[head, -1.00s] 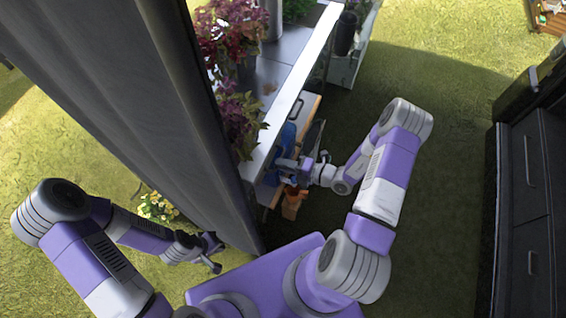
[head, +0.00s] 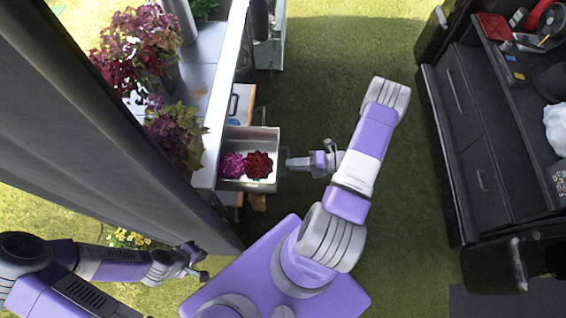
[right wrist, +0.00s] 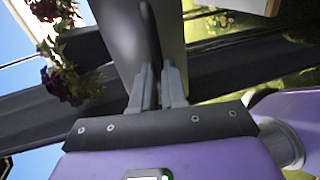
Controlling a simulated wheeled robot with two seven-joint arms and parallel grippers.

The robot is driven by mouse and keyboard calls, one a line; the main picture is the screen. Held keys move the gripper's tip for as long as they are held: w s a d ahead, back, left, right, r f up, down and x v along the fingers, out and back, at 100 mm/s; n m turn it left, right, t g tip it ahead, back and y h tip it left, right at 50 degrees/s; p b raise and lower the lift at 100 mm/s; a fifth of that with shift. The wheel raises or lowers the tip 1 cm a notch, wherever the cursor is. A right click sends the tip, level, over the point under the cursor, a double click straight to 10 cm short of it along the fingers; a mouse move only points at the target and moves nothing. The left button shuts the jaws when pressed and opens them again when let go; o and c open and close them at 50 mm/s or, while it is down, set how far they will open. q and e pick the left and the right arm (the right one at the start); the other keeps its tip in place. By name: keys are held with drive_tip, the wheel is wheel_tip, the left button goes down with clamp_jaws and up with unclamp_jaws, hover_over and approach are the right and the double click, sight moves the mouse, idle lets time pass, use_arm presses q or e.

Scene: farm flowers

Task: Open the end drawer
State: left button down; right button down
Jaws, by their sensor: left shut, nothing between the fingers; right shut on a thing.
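The end drawer (head: 249,186) is a metal box pulled out from under the counter in the head view. A magenta flower (head: 233,165) and a dark red flower (head: 259,165) lie in it. My right gripper (head: 288,163) is at the drawer's front, shut on its handle. In the right wrist view the fingers (right wrist: 158,88) close on the dark handle (right wrist: 150,35) in front of the grey drawer front (right wrist: 122,30). My left gripper (head: 200,262) is shut and empty, low at the left, away from the drawer.
The counter (head: 207,75) carries potted purple-red plants (head: 137,45). A grey curtain-like panel (head: 90,130) stands at the left. A black cabinet (head: 465,140) with drawers and a shelf of items stands at the right. Grass between counter and cabinet is free.

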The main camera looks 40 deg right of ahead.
drive_tip(key=shift+s+d, duration=0.25)
drive_tip(key=c, duration=1.2)
unclamp_jaws()
drive_tip(key=shift+o, duration=0.2)
drive_tip(key=v, duration=0.7)
drive_tip(key=shift+s+d, duration=0.2)
drive_tip(key=shift+d, duration=0.05)
